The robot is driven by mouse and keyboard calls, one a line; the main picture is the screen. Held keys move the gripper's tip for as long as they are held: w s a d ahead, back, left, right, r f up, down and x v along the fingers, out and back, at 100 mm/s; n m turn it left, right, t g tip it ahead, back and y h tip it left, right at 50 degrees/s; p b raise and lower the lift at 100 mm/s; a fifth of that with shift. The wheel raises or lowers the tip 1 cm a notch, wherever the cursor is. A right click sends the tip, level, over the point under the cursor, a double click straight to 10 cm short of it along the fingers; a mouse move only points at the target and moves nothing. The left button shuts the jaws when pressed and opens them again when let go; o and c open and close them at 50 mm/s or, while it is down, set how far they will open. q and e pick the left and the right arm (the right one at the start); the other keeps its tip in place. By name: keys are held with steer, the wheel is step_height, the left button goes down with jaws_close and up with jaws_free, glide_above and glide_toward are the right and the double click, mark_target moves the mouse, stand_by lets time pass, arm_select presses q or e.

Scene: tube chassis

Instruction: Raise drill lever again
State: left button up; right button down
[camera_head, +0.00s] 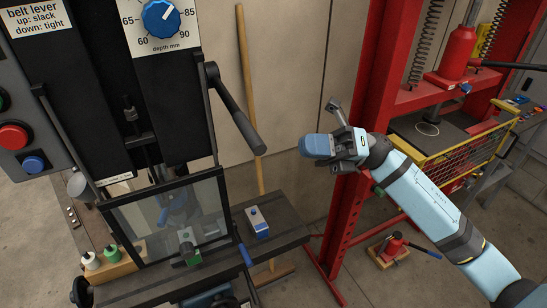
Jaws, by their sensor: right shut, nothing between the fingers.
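The drill press (110,70) stands at the left. A black lever with a thick grip (236,115) comes off its right side and slants down to the right from its pivot; I take it as the drill lever. My right gripper (336,108) is shut and empty, its fingers pointing up. It is to the right of the lever's grip, clearly apart from it in the picture and in front of the red frame post. My left gripper is not in view.
A wooden broom handle (250,80) leans behind the lever. A red press frame (365,90) stands at right. A red jack (392,246) is on the floor.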

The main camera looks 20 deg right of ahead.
step_height(320, 180, down, 7)
steer(key=n+g+y+b, duration=0.25)
steer(key=n+b, duration=0.25)
steer(key=n, duration=0.7)
arm_select(q)
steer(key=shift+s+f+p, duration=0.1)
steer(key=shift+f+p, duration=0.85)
steer(key=shift+p, duration=1.65)
arm_select(e)
steer(key=d+r+x, duration=0.1)
steer(key=r+x, duration=0.1)
steer(key=x, duration=1.1)
steer(key=shift+w+d+g, duration=0.25)
steer(key=shift+w+g, duration=0.05)
steer(key=shift+g, duration=0.05)
steer(key=shift+h, duration=0.25)
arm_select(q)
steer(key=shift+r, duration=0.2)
arm_select(e)
steer(key=shift+r, duration=0.1)
